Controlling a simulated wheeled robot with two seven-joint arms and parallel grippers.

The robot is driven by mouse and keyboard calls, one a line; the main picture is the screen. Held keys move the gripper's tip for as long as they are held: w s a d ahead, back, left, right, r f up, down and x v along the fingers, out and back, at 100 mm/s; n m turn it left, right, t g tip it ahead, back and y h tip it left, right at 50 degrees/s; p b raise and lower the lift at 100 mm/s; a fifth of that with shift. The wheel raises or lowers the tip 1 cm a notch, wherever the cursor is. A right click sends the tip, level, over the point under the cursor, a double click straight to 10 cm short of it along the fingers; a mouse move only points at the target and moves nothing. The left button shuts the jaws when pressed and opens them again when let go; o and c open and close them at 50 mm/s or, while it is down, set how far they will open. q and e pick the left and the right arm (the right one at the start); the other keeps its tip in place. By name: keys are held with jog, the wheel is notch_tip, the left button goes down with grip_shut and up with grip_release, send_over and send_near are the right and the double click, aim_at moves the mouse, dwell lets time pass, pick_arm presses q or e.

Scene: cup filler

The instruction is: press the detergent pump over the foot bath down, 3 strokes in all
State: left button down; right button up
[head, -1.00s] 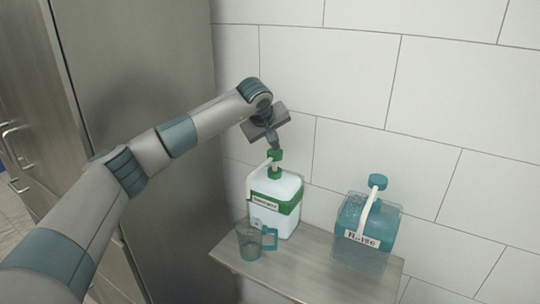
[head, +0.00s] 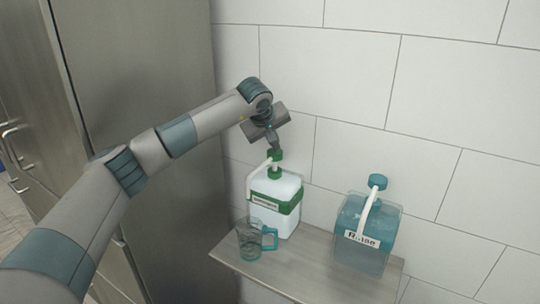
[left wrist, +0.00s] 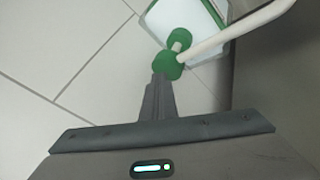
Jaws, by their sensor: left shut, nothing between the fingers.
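The detergent pump has a green head (head: 275,155) and a white spout, on a white bottle (head: 282,187) with a green band and a label. It stands on a shelf against the tiled wall. My left gripper (head: 274,144) is shut and empty, pointing down with its tips right at the pump head. In the left wrist view, the shut fingers (left wrist: 158,100) end at the green pump head (left wrist: 167,65); whether they touch it I cannot tell. A clear jug (head: 250,241) with a teal handle stands below the spout. My right gripper is out of view. No foot bath is identifiable.
A blue-teal dispenser (head: 365,232) with a white spout and a label, partly readable, stands to the right on the same shelf (head: 300,265). A tall metal cabinet (head: 165,130) stands to the left. The shelf between the two dispensers is bare.

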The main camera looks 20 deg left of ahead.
pick_arm(q)
jog(key=shift+f, duration=0.25)
jog(key=shift+f+b, duration=0.3)
jog(key=shift+b, duration=0.1)
jog(key=shift+f, duration=0.3)
dwell(0.5)
jog(key=shift+r, duration=0.1)
